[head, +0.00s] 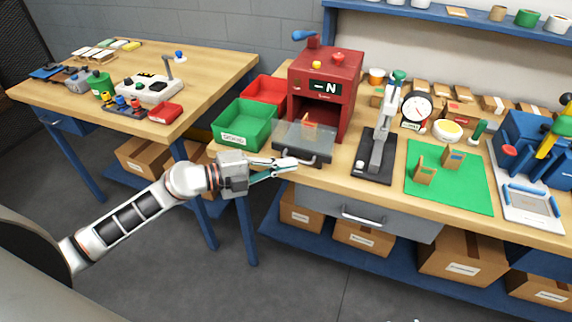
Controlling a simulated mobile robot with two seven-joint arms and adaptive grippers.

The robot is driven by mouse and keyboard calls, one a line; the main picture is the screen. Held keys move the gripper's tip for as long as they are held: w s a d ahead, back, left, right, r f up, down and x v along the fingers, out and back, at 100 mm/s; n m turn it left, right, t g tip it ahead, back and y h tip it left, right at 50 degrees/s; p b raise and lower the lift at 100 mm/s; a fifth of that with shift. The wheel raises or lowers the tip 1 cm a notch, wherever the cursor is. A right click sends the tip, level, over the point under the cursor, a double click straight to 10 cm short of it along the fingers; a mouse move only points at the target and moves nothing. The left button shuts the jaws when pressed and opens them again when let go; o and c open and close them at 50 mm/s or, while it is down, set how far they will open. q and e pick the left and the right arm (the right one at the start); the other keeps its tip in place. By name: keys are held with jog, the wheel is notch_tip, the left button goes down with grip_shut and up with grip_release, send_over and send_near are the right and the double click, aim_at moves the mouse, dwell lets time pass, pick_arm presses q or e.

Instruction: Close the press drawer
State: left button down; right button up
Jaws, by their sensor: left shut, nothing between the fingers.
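The red press (328,88) stands on the workbench with a dark opening in its front. Its drawer (291,135) is pulled out toward me, a grey clear-topped tray with a dark handle (306,157) at its front.
A green bin (245,124) and a red bin (264,91) stand left of the press. A black-based lever stand (376,150) is close on the right, then a green mat (447,179). A grey bench drawer (372,212) is below.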

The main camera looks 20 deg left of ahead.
aim_at(288, 145)
pick_arm(q)
jog(key=w, duration=0.8)
jog(key=shift+w+d, duration=0.15)
jog(key=shift+w, duration=0.15)
jog(key=shift+s, duration=0.1)
